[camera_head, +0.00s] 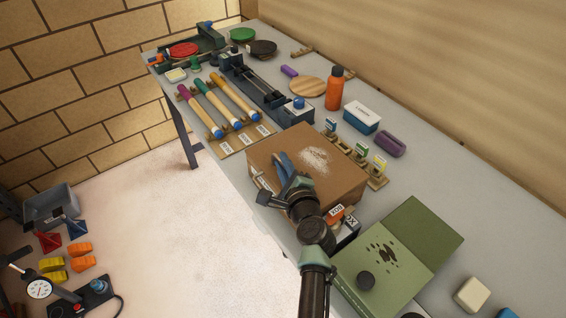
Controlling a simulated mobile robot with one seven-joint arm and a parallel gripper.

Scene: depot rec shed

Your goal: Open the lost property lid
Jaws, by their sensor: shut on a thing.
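A brown box (335,165) with a pale powdery patch on its top sits at the middle of the grey table. A small label shows on its front side; I cannot read it, so I cannot confirm it is the lost property box. Its lid looks down, with no clear gap. A blue loop, seemingly a strap (281,162), stands at its front left part. My gripper (285,179) is at the box's near edge and is shut on this strap. My wrist hides the contact and part of the front edge.
A green box (372,275) and a small labelled box (347,234) stand close right of my arm.

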